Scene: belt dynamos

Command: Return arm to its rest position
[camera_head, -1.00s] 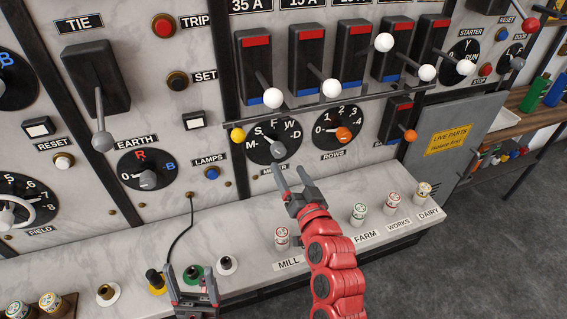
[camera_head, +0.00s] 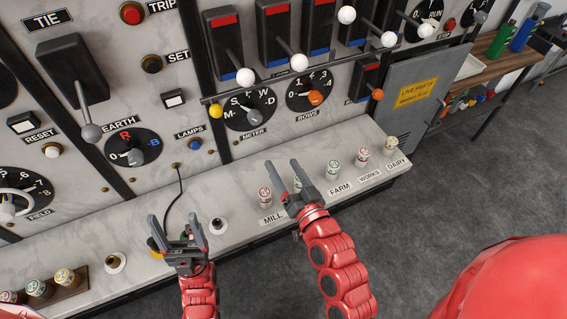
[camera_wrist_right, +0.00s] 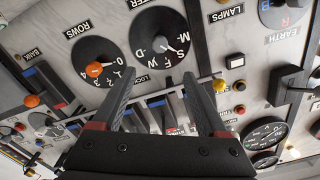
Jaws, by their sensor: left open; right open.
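My right gripper (camera_head: 286,178) is open and empty in the head view, over the ledge beside the MILL fuse (camera_head: 265,197). Its two fingers (camera_wrist_right: 158,100) stand apart in the right wrist view, with only the panel behind them. My left gripper (camera_head: 178,226) is open at the lower left, over the ledge (camera_head: 235,170); I see nothing held in it. It partly hides a yellow socket (camera_head: 153,244). The METER dial (camera_head: 250,110) and ROWS dial (camera_head: 309,90) are on the panel above my right gripper, apart from it.
Fuses stand at FARM (camera_head: 333,169), WORKS (camera_head: 363,157) and DAILY-like label DAIRY (camera_head: 391,145). Levers with white knobs (camera_head: 299,62) jut from the panel. A black cord (camera_head: 179,195) hangs to the ledge. Grey floor (camera_head: 440,190) at right is clear.

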